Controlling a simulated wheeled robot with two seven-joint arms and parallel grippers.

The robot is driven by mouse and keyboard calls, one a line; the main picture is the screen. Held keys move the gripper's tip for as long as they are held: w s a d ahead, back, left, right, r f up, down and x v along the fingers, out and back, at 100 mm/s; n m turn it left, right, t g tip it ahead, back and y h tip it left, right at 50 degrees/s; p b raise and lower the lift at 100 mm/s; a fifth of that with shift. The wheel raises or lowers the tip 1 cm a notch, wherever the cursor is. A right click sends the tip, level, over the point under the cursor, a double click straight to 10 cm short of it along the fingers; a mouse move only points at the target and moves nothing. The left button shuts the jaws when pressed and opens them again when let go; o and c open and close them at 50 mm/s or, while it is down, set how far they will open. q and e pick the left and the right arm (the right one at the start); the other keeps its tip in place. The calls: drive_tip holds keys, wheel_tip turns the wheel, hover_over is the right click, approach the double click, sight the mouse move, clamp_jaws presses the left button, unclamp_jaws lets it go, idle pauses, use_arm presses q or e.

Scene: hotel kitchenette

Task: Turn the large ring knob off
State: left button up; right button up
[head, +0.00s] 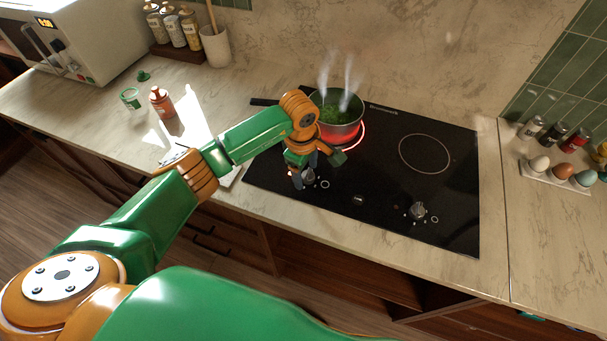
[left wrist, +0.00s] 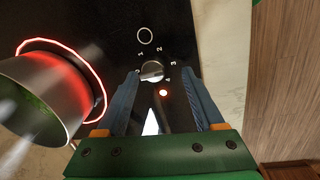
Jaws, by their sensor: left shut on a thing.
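The black cooktop (head: 380,190) has a glowing red ring (head: 361,134) at its back left, under a steaming pot (head: 338,132) with green contents. A silver knob (head: 308,177) sits at the cooktop's front left. It also shows in the left wrist view (left wrist: 152,71), with numbers around it, a circle mark beside it and a lit red light near it. My left gripper (head: 301,180) points down at this knob, and its blue fingers (left wrist: 160,72) are on either side of it, shut on it. My arm partly hides the knob in the head view. My right gripper is not in view.
A second knob (head: 418,210) is at the front right, below an unlit ring (head: 425,153). The pot's handle (head: 264,101) points left, behind my arm. A red bottle (head: 162,102) and green jar (head: 131,98) stand left. An egg tray (head: 553,178) lies right.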

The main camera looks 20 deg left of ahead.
sight(308, 170)
use_arm(q)
drive_tip(key=shift+w+a+r+g+p, duration=0.15)
drive_tip(key=shift+w+r+p, duration=0.2)
drive_tip(key=shift+w+p, duration=0.2)
drive_tip(key=shift+w+d+r+g+p, duration=0.15)
drive_tip(key=shift+w+r+p, duration=0.25)
drive_tip(key=shift+p, duration=0.25)
drive_tip(key=shift+w+a+r, duration=0.2)
drive_tip(key=r, duration=0.2)
drive_tip(key=s+r, duration=0.1)
drive_tip(key=r, duration=0.1)
drive_tip(key=shift+d+r, duration=0.1)
drive_tip(key=shift+r, duration=0.25)
drive_tip(key=shift+w+r, duration=0.1)
drive_tip(key=shift+w, duration=0.05)
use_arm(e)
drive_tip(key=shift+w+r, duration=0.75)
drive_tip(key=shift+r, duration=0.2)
